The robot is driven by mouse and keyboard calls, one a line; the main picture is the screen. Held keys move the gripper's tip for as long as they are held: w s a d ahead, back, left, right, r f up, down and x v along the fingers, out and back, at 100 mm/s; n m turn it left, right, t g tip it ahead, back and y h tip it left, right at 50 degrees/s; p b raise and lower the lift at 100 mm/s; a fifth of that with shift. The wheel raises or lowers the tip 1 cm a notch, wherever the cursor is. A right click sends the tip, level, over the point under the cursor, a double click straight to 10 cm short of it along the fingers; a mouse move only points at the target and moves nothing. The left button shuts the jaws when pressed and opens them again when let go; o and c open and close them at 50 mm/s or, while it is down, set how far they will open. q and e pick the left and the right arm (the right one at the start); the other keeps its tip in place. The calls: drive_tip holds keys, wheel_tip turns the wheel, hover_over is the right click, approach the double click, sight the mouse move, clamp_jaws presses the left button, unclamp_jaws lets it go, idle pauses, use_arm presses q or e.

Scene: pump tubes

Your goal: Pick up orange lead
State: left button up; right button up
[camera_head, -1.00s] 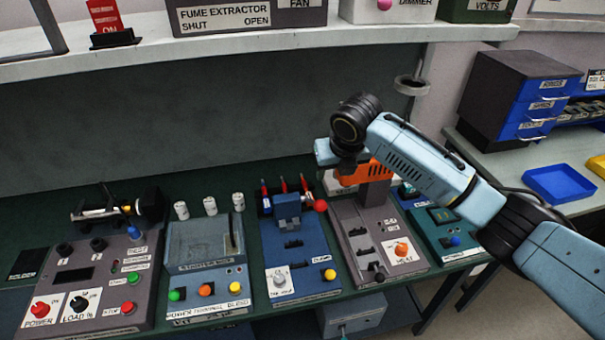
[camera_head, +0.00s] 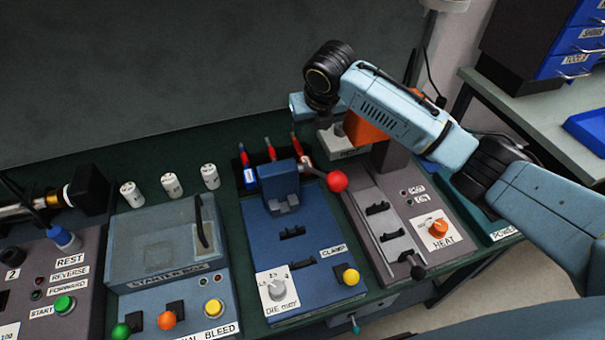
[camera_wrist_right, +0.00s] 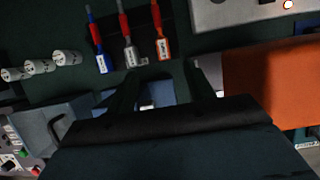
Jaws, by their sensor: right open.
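Three leads with red upper parts stand in a row at the back of the bench. In the right wrist view the orange lead (camera_wrist_right: 160,35) is rightmost, beside a grey lead (camera_wrist_right: 127,45) and a blue lead (camera_wrist_right: 97,45). The orange lead also shows in the head view (camera_head: 296,146), just below my right wrist. My right gripper (camera_wrist_right: 166,88) is open and empty, its dark fingers pointing toward the leads, with the orange lead ahead of the gap and apart from it. In the head view its fingers are hard to make out. My left gripper is out of view.
A blue clamp press (camera_head: 290,235) with a red ball lever (camera_head: 337,181) stands just in front of the leads. An orange-topped heat unit (camera_head: 362,130) is at the right. Several white cylinders (camera_head: 171,184) stand to the left, behind the starter box (camera_head: 165,245).

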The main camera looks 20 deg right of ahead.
wheel_tip(320, 180, down, 3)
drive_tip(key=b, duration=0.4)
hover_over(305, 160)
drive_tip(key=s, duration=0.2)
drive_tip(key=f, duration=0.7)
drive_tip(key=shift+s+f, duration=0.2)
drive_tip(key=shift+f, duration=0.2)
drive_tip(key=shift+w+f, duration=0.2)
drive_tip(key=shift+f, duration=0.2)
drive_tip(key=b+x, duration=0.1)
drive_tip(key=x, duration=0.4)
drive_tip(key=shift+d+b, duration=0.1)
drive_tip(key=shift+b, duration=0.25)
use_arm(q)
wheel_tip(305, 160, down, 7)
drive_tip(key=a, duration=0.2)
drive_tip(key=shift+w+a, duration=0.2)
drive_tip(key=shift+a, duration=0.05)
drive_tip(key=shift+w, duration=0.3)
use_arm(e)
drive_tip(key=c, duration=1.1)
